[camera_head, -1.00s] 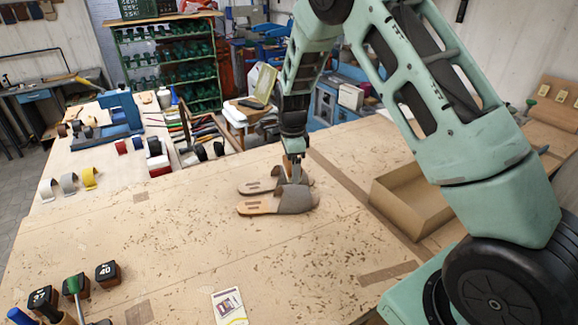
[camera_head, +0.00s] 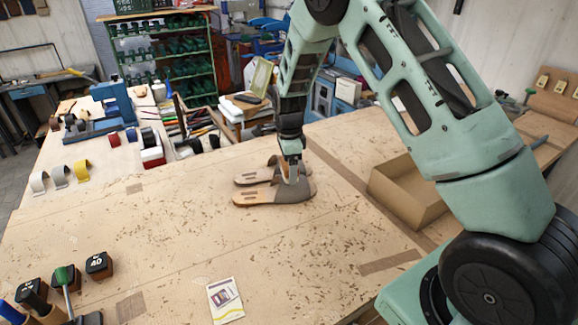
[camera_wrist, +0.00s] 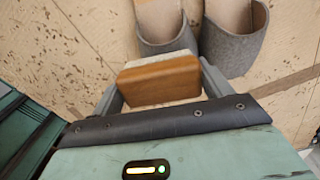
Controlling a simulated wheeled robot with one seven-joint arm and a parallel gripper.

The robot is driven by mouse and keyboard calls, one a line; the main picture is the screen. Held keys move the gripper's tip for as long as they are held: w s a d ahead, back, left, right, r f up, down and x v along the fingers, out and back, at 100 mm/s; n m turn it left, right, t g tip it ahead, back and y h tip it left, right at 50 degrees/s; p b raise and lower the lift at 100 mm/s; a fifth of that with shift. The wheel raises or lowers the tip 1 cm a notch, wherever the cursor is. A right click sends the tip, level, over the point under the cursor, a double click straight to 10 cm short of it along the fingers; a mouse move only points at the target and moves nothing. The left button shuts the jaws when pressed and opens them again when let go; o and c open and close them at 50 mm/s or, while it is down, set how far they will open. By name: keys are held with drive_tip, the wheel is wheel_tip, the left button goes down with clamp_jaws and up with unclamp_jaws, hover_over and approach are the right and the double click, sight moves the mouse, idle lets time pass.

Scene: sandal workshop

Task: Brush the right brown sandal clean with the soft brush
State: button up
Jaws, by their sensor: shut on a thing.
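Two sandals with brown insoles and grey uppers lie side by side on the bench, toes to the right in the head view: a near one (camera_head: 262,196) and a far one (camera_head: 250,177). In the wrist view the near one (camera_wrist: 160,22) is at left and the far one (camera_wrist: 235,42) at right. My gripper (camera_head: 290,176) is shut on the soft brush (camera_wrist: 160,80), a wooden block with pale bristles facing the sandals. The brush is at the grey upper of the near sandal; I cannot tell whether the bristles touch.
An open cardboard box (camera_head: 408,192) stands to the right. A small card (camera_head: 225,300) lies at the front, and numbered dark blocks (camera_head: 99,265) and tool handles are at the front left. Tape rolls (camera_head: 60,175) stand at the left. The bench around the sandals is clear.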

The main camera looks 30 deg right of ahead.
drive_tip(key=shift+f+b, duration=0.4)
drive_tip(key=shift+f, duration=0.3)
drive_tip(key=shift+r, duration=0.15)
idle(0.4)
drive_tip(key=shift+w+d, duration=0.2)
drive_tip(key=shift+w, duration=0.45)
drive_tip(key=shift+w+d, duration=0.2)
drive_tip(key=shift+w, duration=0.4)
drive_tip(key=shift+s+p, duration=0.15)
drive_tip(key=shift+p, duration=0.15)
drive_tip(key=shift+s+a, duration=0.2)
drive_tip(key=shift+s, duration=0.4)
drive_tip(key=shift+s+a, duration=0.2)
drive_tip(key=shift+s, duration=0.35)
drive_tip(key=shift+w, duration=0.15)
drive_tip(key=shift+w+d+p, duration=0.15)
drive_tip(key=shift+w+d, duration=0.05)
drive_tip(key=shift+w, duration=0.4)
drive_tip(key=shift+w+d+p, duration=0.15)
drive_tip(key=shift+w+d, duration=0.05)
drive_tip(key=shift+w, duration=0.35)
